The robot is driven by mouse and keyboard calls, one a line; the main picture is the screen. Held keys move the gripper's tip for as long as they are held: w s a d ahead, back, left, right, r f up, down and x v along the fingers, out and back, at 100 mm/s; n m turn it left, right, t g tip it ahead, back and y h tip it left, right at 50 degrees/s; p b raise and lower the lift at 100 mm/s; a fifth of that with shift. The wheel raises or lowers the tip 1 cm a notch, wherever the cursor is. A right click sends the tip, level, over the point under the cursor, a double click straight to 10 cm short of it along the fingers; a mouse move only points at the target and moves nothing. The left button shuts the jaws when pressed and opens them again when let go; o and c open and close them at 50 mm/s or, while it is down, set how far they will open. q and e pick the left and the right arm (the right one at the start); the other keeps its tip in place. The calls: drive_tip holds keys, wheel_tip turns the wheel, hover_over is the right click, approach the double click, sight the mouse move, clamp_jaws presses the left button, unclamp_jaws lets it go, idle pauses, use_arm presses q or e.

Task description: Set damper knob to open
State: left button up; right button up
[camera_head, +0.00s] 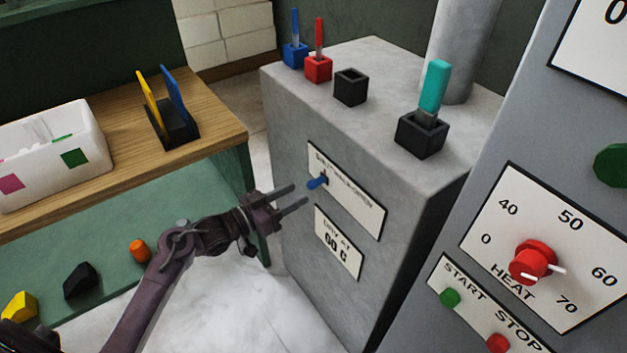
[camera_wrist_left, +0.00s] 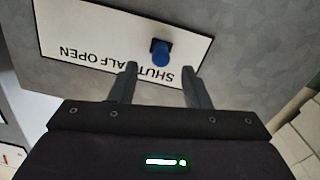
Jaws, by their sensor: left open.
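The damper knob (camera_head: 317,182) is a small blue knob on a white plate (camera_head: 362,205) on the front of the grey cabinet. In the left wrist view the blue knob (camera_wrist_left: 162,54) sits on a dark mount, and the plate, upside down there, reads SHUT, HALF, OPEN. The knob is near the SHUT end of the lettering; its exact setting is hard to tell. My left gripper (camera_head: 297,195) is open and empty, its fingers pointing at the plate just short of the knob. In the wrist view its fingertips (camera_wrist_left: 160,68) lie either side of the knob's line.
A lower plate (camera_head: 338,243) reads 60 C. Black, blue and red sockets and a teal-handled tool (camera_head: 434,88) stand on the cabinet top. A grey panel with a red heat knob (camera_head: 533,261) is at right. A wooden bench with a white bin (camera_head: 52,150) is at left.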

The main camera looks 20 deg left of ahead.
sight(309, 188)
use_arm(q)
drive_tip(key=x, duration=0.5)
drive_tip(key=shift+w+d, duration=0.2)
drive_tip(key=shift+w, duration=0.1)
drive_tip(key=shift+f, duration=0.1)
clamp_jaws()
drive_tip(key=shift+p, duration=0.35)
